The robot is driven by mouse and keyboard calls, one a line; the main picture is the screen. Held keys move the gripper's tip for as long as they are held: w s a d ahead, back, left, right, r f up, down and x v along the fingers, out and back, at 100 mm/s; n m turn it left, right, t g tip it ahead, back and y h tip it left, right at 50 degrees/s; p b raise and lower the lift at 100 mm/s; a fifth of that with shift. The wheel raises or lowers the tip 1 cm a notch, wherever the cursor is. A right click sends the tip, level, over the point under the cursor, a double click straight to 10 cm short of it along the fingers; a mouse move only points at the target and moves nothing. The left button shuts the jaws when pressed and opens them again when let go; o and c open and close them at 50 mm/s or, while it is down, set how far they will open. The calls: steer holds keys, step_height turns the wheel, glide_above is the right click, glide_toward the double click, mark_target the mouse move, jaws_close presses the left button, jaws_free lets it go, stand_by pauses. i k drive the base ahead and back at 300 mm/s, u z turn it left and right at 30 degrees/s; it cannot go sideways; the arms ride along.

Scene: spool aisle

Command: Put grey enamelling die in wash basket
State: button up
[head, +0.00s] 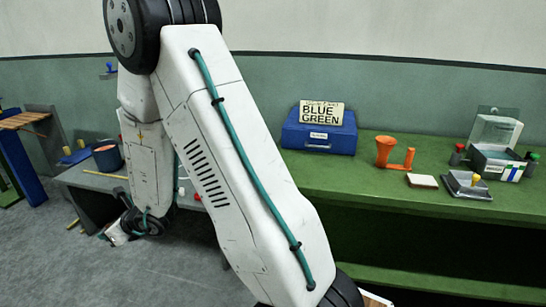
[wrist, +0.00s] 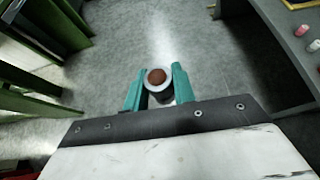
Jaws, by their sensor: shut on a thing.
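In the wrist view my gripper (wrist: 156,88) has its two teal fingers shut on a short round piece, taken as the grey enamelling die (wrist: 165,97). It has a pale grey rim, a brown round centre and a darker side below. The fingers are on its left and right, and it is held above the grey floor. In the head view my arm hangs down at the left, its wrist end in front of the grey table; the die cannot be made out there. I cannot identify a wash basket in either view.
A green bench (head: 370,190) at right holds a blue case (head: 318,137) with a "BLUE GREEN" sign, an orange funnel-like piece (head: 385,152) and several small items. A grey table (head: 85,178) at left holds a dark bucket (head: 107,157). Open floor (wrist: 225,65) lies between the furniture.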

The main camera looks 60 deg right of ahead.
mark_target(462, 184)
steer(key=u, duration=0.6)
steer(key=k, duration=2.4)
steer(key=z, duration=1.85)
